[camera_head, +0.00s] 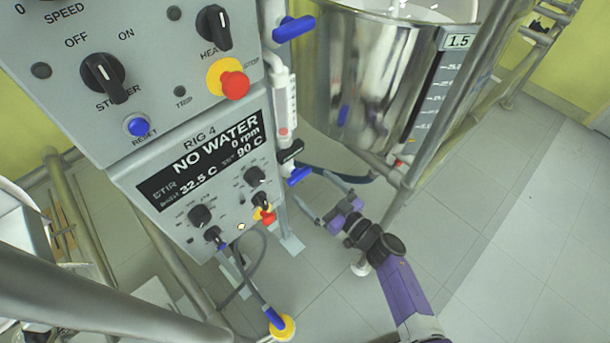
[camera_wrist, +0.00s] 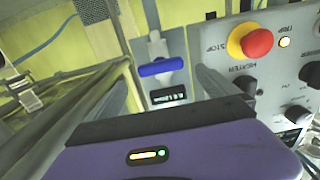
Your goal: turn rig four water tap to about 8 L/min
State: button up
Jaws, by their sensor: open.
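The control box of rig four (camera_head: 190,140) reads "RIG 4", "NO WATER", 0 rpm and 32.5 C. A blue tap handle (camera_head: 299,176) sits low beside it, just below a small dark display (camera_head: 291,151). In the wrist view the blue handle (camera_wrist: 160,67) lies crosswise between my fingertips, with the display (camera_wrist: 168,97) nearby; its digits are too small to read surely. My gripper (camera_head: 308,190) is open, with a finger to either side of the handle. Its purple body shows in the wrist view. I cannot tell whether either finger touches the handle.
Another blue handle (camera_head: 293,28) is higher on the pipe. Red stop buttons (camera_head: 235,85) and (camera_wrist: 257,43) stand out from the panels. The steel vessel (camera_head: 370,75) and frame posts stand close to my arm. The tiled floor (camera_head: 510,230) at right is clear.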

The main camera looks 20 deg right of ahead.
aim_at(302, 178)
jog(key=shift+b+x, duration=0.4)
jog(key=shift+x, duration=2.2)
jog(key=shift+a, duration=0.1)
jog(key=c, duration=1.4)
jog(key=shift+o, duration=0.2)
